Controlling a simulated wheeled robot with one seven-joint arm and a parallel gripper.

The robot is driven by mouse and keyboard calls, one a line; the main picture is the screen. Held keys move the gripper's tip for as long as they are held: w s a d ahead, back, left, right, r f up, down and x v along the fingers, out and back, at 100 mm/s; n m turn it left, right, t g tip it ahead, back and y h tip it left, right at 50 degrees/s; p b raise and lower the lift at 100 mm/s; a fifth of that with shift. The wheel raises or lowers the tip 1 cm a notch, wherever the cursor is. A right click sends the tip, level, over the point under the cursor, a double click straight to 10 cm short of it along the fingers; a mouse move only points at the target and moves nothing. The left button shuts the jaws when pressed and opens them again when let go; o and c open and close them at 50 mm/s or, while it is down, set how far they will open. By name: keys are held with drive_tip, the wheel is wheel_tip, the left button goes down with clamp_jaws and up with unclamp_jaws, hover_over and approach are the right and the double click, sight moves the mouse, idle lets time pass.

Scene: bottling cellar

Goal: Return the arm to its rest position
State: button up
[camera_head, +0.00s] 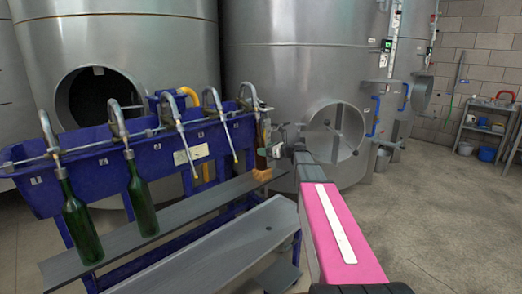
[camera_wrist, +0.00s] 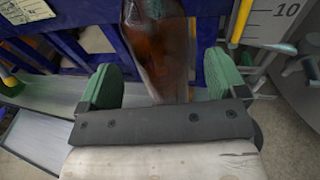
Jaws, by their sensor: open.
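My gripper (camera_wrist: 161,82) is open, with its two green finger pads apart in the wrist view. A brown bottle (camera_wrist: 158,42) stands in front of the gap between the pads, with clear space to each side of it. In the head view my arm reaches in from the lower right, and my gripper (camera_head: 282,143) is at the right end of the blue filler (camera_head: 82,182). The brown bottle (camera_head: 262,160) shows there just left of my gripper, partly hidden. Its top cannot be made out clearly.
Two green bottles (camera_head: 81,224) (camera_head: 141,200) hang under the left spouts. Other spouts between them and the brown bottle are empty. A grey shelf (camera_head: 185,217) runs below. Large steel tanks (camera_head: 285,60) stand behind. The floor (camera_head: 430,215) to the right is clear up to a shelf unit (camera_head: 484,130).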

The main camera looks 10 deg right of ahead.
drive_tip(key=f+v, duration=0.1)
drive_tip(key=v, duration=0.5)
drive_tip(key=s+a+f+n+g+h, duration=0.2)
drive_tip(key=s+a+f+n+g, duration=0.15)
drive_tip(key=s+f+n, duration=0.35)
drive_tip(key=s+a+f+n+g+h, duration=0.3)
drive_tip(key=s+a+f+n, duration=0.15)
drive_tip(key=s+f, duration=0.35)
drive_tip(key=s+d+f+n+g+h, duration=0.1)
drive_tip(key=s+f+n+g+h, duration=0.1)
drive_tip(key=s+f+n, duration=0.3)
drive_tip(key=s+d+f+n+g+h, duration=0.1)
drive_tip(key=s+f+n+h, duration=0.4)
drive_tip(key=s+n, duration=0.5)
drive_tip(key=s+g, duration=0.1)
drive_tip(key=s, duration=0.2)
drive_tip(key=shift+s+f+h, duration=0.25)
drive_tip(key=shift+f+h, duration=0.05)
